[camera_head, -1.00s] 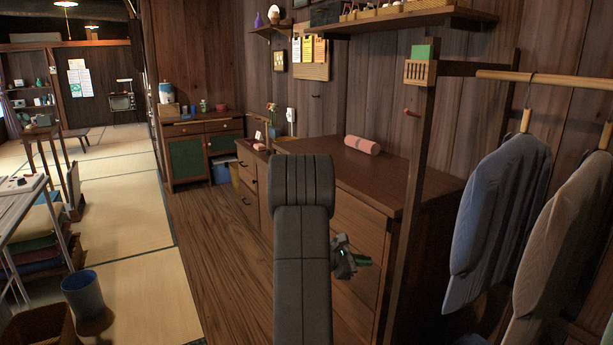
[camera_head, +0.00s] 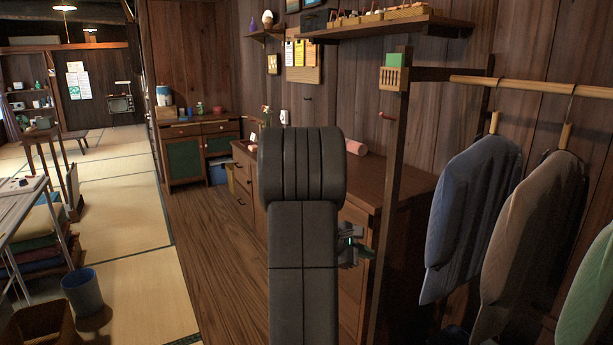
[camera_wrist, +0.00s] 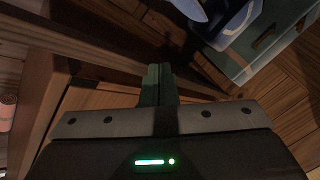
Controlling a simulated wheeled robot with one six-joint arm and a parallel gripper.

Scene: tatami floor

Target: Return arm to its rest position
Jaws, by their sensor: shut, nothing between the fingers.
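My arm stands upright in the middle of the head view, its dark padded links covering part of the wooden chest (camera_head: 390,190). My gripper (camera_head: 366,252) shows just right of the arm, in front of the chest's side and beside the rack post. In the wrist view the fingers of my gripper (camera_wrist: 158,82) are together, with nothing between them. A green light glows on its body.
A clothes rack post (camera_head: 393,190) stands close right of my gripper, with a blue garment (camera_head: 468,215) and others on a rail (camera_head: 530,87). A pink roll (camera_head: 355,148) lies on the chest. A blue bin (camera_head: 84,291) is at lower left. Tatami (camera_head: 140,260) is open on the left.

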